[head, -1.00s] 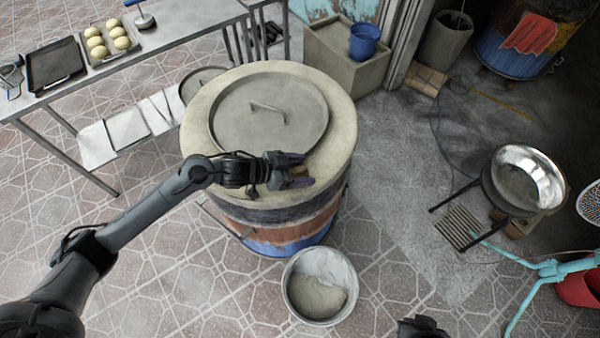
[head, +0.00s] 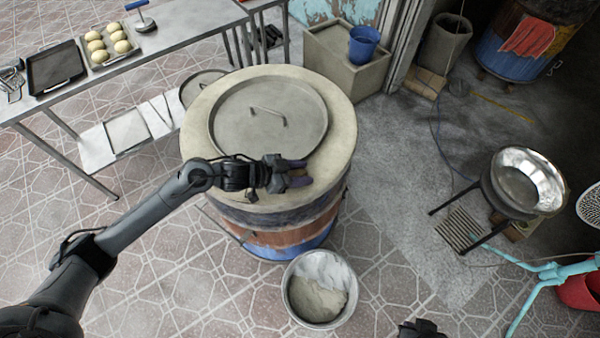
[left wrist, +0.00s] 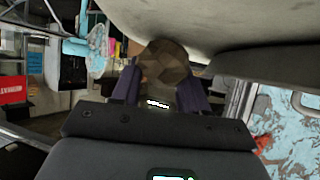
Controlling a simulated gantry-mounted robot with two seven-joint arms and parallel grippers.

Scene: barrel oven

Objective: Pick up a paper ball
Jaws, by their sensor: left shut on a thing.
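My left gripper (head: 303,172) is over the near rim of the barrel oven's top (head: 340,155), in front of the round lid. In the left wrist view, a brown, crumpled, faceted paper ball (left wrist: 165,66) sits between the two dark purple fingers (left wrist: 163,88). The fingers are shut on it. In the head view the ball is mostly hidden between the fingers. A dark tip of my right gripper (head: 421,328) shows at the bottom edge, too cut off to read.
The grey lid (head: 240,125) with its handle covers the oven. A metal bucket (head: 291,300) stands on the floor in front. A table with buns (head: 96,46) and a dark tray (head: 57,68) is at left. A metal bowl (head: 515,185) is at right.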

